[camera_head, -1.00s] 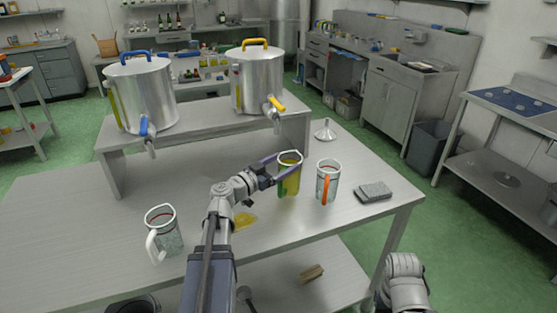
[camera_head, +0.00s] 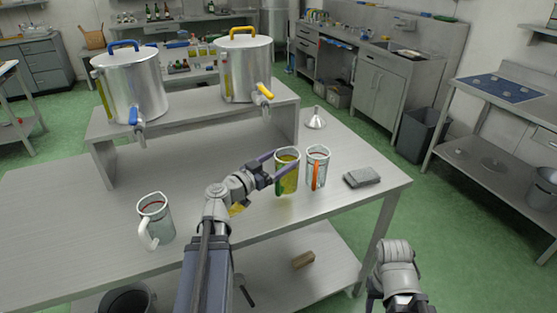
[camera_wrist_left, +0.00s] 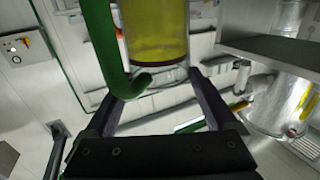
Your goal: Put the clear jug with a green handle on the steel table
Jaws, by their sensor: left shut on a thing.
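The clear jug with a green handle (camera_head: 287,172) holds yellow-green liquid. It is at the right part of the near grey metal bench (camera_head: 290,215); I cannot tell whether its base touches the top. My left gripper (camera_head: 274,169) is shut on this jug, its fingers on either side. In the left wrist view the jug (camera_wrist_left: 155,35) fills the top middle, with its green handle (camera_wrist_left: 105,45) at the left. A steel table (camera_head: 500,105) with a blue panel stands at the far right. Part of my right arm shows at the bottom right, its gripper out of sight.
A clear jug with an orange handle (camera_head: 318,160) stands close right of the held jug. A white-handled jug (camera_head: 156,222) stands at the left. A grey pad (camera_head: 362,177) and a funnel (camera_head: 315,119) lie right. Two steel drums (camera_head: 132,85) (camera_head: 247,70) stand on the raised shelf.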

